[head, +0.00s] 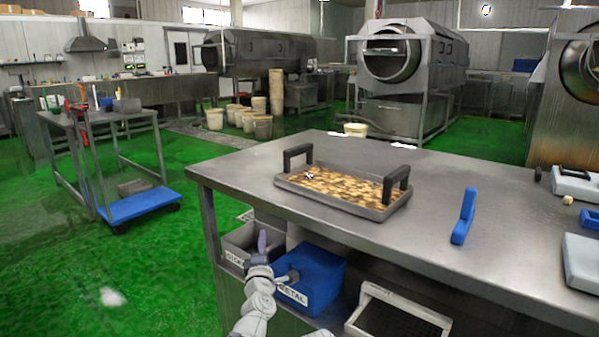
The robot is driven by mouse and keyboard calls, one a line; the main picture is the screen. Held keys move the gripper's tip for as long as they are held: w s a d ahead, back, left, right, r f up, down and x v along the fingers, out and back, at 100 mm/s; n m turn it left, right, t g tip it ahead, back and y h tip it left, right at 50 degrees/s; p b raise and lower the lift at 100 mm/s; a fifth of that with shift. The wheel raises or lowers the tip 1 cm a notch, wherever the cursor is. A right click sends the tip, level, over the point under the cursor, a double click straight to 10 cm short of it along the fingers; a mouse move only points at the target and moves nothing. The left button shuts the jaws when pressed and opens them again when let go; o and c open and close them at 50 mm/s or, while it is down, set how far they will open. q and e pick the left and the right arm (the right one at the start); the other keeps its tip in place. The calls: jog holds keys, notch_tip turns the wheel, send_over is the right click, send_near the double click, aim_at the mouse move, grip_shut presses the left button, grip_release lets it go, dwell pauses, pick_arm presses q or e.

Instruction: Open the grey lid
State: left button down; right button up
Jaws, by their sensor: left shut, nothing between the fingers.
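My left arm comes up from the bottom edge, and its gripper (292,275) is small and shut with nothing in it. It is in front of the blue bin (322,272), whose label reads "METAL" or similar, under the steel table. I cannot tell whether it touches the bin. A grey bin (236,256) with a partly hidden label stands left of the blue one, partly behind my arm. I cannot make out for sure which part is the grey lid. My right gripper is not in view.
A white-rimmed crate (432,316) is below. A blue cart (140,205) stands left; green floor between is clear.

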pick_arm(q)
jog(key=s+d+f+m+g+h, duration=0.25)
jog(key=s+f+m+g, duration=0.2)
jog(key=f+m, duration=0.3)
jog(key=s+d+f+m+g+h, duration=0.1)
jog(key=s+f+m+g+h, duration=0.3)
jog(key=f+m, duration=0.35)
jog(key=s+a+f+m+g+y, duration=0.25)
jog(key=s+a+f+g, duration=0.25)
jog(key=s, duration=0.4)
jog(key=s+a+f+m+g+y, duration=0.25)
jog(key=s+a+f+g, duration=0.25)
jog(key=s, duration=0.4)
jog(key=s+d+r+m+g+y+p, duration=0.25)
jog(key=s+d, duration=0.25)
jog(key=d, duration=0.5)
notch_tip(320, 180, up, 38)
jog(key=m+t+p, duration=0.1)
jog(key=p, duration=3.6)
jog(key=shift+s+d+f+h+p, duration=0.2)
jog(key=shift+s+d+h+p, duration=0.2)
jog(key=shift+s, duration=0.05)
jog(key=shift+a, duration=0.1)
